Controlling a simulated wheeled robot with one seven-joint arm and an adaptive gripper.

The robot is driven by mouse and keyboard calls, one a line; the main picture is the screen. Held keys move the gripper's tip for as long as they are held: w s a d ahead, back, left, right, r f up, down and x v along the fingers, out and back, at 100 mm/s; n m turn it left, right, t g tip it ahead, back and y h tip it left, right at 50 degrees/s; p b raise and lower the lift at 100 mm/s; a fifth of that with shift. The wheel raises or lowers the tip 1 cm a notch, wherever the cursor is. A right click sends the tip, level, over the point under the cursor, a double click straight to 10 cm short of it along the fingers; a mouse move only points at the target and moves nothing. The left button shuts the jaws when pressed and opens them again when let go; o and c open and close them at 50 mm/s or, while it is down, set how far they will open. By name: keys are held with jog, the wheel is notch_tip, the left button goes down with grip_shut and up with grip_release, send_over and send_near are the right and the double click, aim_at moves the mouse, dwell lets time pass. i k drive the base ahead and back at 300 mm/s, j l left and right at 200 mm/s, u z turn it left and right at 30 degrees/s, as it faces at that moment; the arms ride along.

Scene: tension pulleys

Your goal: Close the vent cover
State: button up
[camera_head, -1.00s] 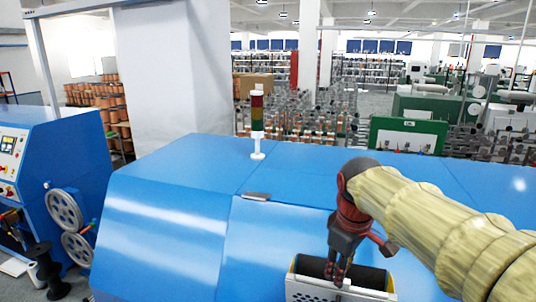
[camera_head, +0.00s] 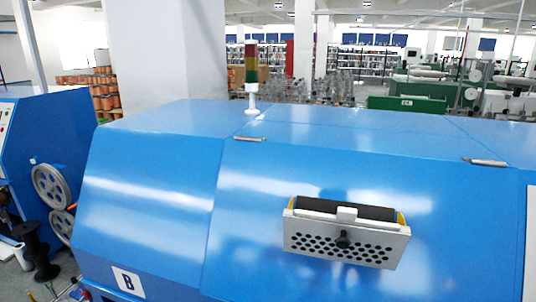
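The vent cover (camera_head: 312,240) is a pale perforated plate with a dark knob (camera_head: 343,240) at its upper middle. It is on the sloped front of the blue machine (camera_head: 270,215). The cover's top edge stands out from the machine face. A dark gap (camera_head: 345,209) shows behind it, with yellow side pieces (camera_head: 401,217) at its ends. My gripper is not in view, and nothing touches the cover in this view.
A signal light tower (camera_head: 251,80) stands on the machine's top. Metal hinges (camera_head: 250,138) sit along its upper edge. Pulley wheels (camera_head: 53,187) and another blue machine (camera_head: 40,130) are at the left. The sloped face around the vent is clear.

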aim_at(362, 246)
jog(key=k+j+u, duration=0.1)
jog(key=j, duration=0.2)
jog(key=k+j+u, duration=0.15)
jog(key=j, duration=0.2)
jog(key=k+j+u, duration=0.2)
jog(key=j, duration=0.45)
jog(key=k, duration=0.1)
